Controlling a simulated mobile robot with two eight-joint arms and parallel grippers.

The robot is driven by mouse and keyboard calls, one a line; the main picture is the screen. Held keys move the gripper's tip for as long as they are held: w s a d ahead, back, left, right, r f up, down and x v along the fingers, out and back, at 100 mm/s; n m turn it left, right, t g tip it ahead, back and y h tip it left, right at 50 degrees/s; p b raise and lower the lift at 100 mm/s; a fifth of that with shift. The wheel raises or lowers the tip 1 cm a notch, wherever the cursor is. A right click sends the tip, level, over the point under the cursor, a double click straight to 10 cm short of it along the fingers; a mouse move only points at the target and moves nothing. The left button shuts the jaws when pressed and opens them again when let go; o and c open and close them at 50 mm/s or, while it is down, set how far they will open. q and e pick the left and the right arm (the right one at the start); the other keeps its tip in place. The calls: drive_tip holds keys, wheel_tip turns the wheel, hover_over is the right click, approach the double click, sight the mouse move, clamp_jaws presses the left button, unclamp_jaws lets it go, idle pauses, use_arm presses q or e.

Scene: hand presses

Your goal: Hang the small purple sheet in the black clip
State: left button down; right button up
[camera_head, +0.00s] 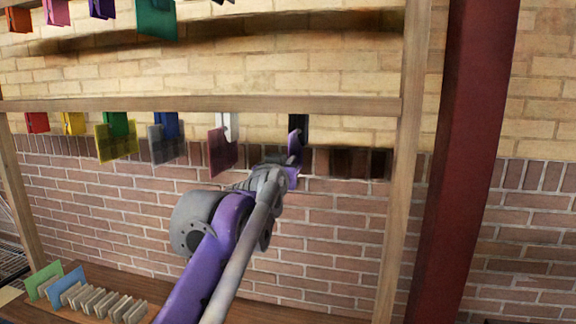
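The black clip (302,125) hangs under the middle wooden rail, last on the right in its row. A small purple piece (295,147), seemingly the purple sheet seen nearly edge-on, is upright just below and in front of the clip. It overlaps the clip in the picture; I cannot tell whether the clip holds it.
A white clip (228,125) with a mauve sheet (223,153) hangs just left. More coloured clips and sheets hang along this rail (200,105) and above. A wooden post (402,190) and dark red column (463,160) stand right. A rack (105,303) holds sheets below left.

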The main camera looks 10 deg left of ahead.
idle(0.4)
use_arm(q)
drive_tip(key=c, duration=0.8)
unclamp_jaws()
drive_tip(key=shift+o, duration=0.2)
drive_tip(key=shift+s, duration=0.15)
drive_tip(key=s+b, duration=0.1)
drive_tip(key=s, duration=0.5)
drive_tip(key=shift+s, duration=0.4)
use_arm(e)
drive_tip(key=shift+s+f, duration=0.25)
drive_tip(key=shift+f, duration=0.25)
drive_tip(key=shift+s+f, duration=0.25)
drive_tip(key=shift+f, duration=0.2)
